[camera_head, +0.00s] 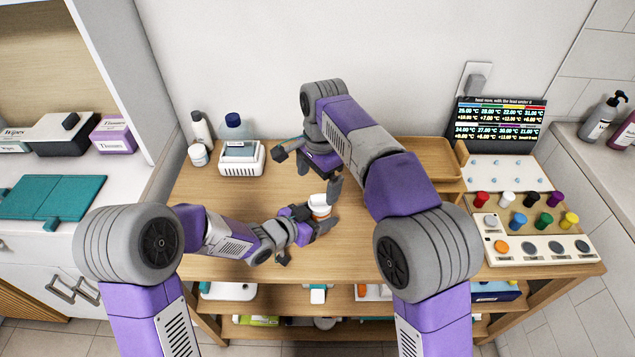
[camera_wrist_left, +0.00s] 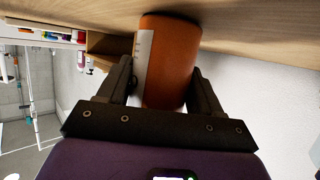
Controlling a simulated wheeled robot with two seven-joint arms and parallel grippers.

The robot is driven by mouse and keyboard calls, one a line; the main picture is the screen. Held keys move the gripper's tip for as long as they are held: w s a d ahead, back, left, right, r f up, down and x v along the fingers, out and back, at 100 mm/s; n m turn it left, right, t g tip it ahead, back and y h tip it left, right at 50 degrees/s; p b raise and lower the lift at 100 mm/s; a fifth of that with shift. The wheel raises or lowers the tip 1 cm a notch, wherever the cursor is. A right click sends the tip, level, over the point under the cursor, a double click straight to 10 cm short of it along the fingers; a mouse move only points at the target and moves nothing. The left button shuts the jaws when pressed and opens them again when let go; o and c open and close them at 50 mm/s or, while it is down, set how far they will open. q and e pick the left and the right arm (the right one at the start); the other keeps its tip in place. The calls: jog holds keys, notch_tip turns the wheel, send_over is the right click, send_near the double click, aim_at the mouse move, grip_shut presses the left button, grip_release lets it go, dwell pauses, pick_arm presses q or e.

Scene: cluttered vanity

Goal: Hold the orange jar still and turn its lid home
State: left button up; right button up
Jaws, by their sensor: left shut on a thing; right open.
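The orange jar (camera_head: 321,211) stands upright near the middle of the wooden tabletop, with a white lid (camera_head: 318,200) on its top. I cannot tell how far the lid is screwed down. My left gripper (camera_head: 317,217) is shut on the jar's side. In the left wrist view the orange jar (camera_wrist_left: 170,62) with its white label sits between both fingers of the left gripper (camera_wrist_left: 160,85); its lid does not show there. My right gripper (camera_head: 321,179) is open above and just behind the lid, fingers pointing down, apart from it as far as I can see.
A white basket (camera_head: 242,163), bottles and a small white jar (camera_head: 198,155) stand at the back left. A wooden tray (camera_head: 428,160) is at the back right. A panel of coloured knobs (camera_head: 540,247) and a display (camera_head: 497,127) are at the right. The tabletop around the jar is clear.

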pick_arm(q)
jog(key=o, duration=1.2)
jog(key=shift+o, duration=0.2)
jog(key=shift+s+a, duration=0.1)
